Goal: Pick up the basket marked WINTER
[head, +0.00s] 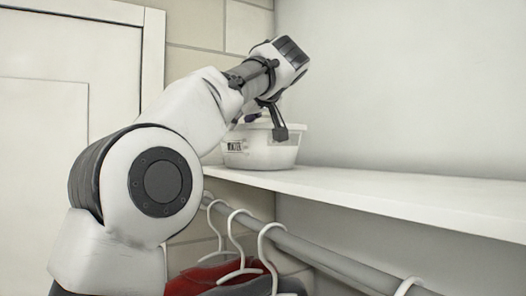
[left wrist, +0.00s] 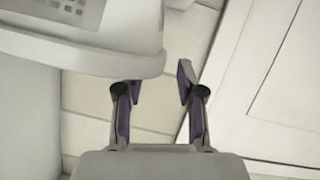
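The white basket (head: 262,153) stands upright on the shelf, with a small dark label on its front that seems to read WINTER. My left gripper (head: 264,119) is at its rim and hides part of its top. In the left wrist view, the basket's rim (left wrist: 80,54) fills the upper left, with part of a wall and a grid pattern above it. There my left gripper (left wrist: 160,82) is open, with an empty gap between its fingers. The left finger's tip is close to the rim; I cannot tell whether they touch. My right gripper is not in view.
The white shelf (head: 400,195) is bare to the right of the basket. Below it runs a grey rail (head: 320,258) with several white hangers and red and dark clothes (head: 215,277). A white panelled door (head: 60,110) and a tiled wall (head: 195,50) are at the left.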

